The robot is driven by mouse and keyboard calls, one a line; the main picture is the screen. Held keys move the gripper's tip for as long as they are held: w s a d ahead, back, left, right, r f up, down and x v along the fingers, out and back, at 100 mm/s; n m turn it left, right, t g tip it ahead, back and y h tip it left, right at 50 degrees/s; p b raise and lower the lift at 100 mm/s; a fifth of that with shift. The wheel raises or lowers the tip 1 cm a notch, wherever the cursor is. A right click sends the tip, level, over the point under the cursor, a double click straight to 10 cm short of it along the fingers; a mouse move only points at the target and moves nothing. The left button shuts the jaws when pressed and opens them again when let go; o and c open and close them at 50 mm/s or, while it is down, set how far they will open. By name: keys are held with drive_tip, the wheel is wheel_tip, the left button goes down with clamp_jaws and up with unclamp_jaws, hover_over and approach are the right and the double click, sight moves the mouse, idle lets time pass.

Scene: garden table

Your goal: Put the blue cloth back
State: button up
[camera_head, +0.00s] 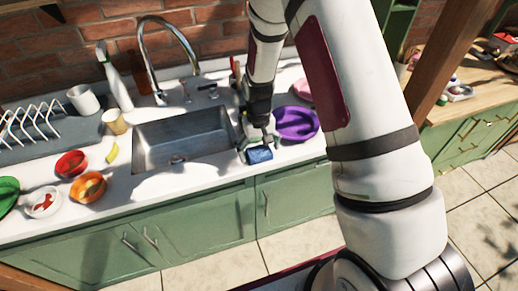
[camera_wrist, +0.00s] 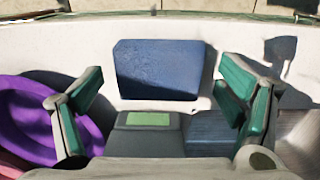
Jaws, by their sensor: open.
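The blue cloth (camera_head: 259,155) is a small folded block on the white counter, between the sink's right side and the counter's front edge. In the wrist view the cloth (camera_wrist: 158,66) lies flat just beyond my gripper (camera_wrist: 163,82). The two green-padded fingers are spread wide, one on each side of the cloth's near part, and nothing is held between them. In the head view my gripper (camera_head: 256,139) is low over the counter by the cloth, and my arm partly hides it.
The sink (camera_head: 187,145) opens to the left of the cloth. A purple plate (camera_head: 296,124) lies close on its right and also shows in the wrist view (camera_wrist: 28,112). Bowls, a spray bottle (camera_head: 115,80) and a dish rack (camera_head: 40,130) stand further left. The tap (camera_head: 165,45) rises behind the sink.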

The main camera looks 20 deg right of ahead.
wheel_tip(320, 180, up, 12)
drive_tip(key=b, duration=0.1)
wheel_tip(320, 180, up, 15)
drive_tip(key=t, duration=0.3)
hover_over(259, 152)
drive_tip(key=s, duration=0.8)
drive_tip(key=s+r+t, duration=0.1)
drive_tip(key=s+r, duration=0.3)
drive_tip(key=s, duration=0.3)
drive_tip(key=s+r+t, duration=0.1)
drive_tip(key=s+r, duration=0.2)
drive_tip(key=s, duration=0.5)
drive_tip(key=shift+s+r+t, duration=0.3)
drive_tip(key=shift+r, duration=0.05)
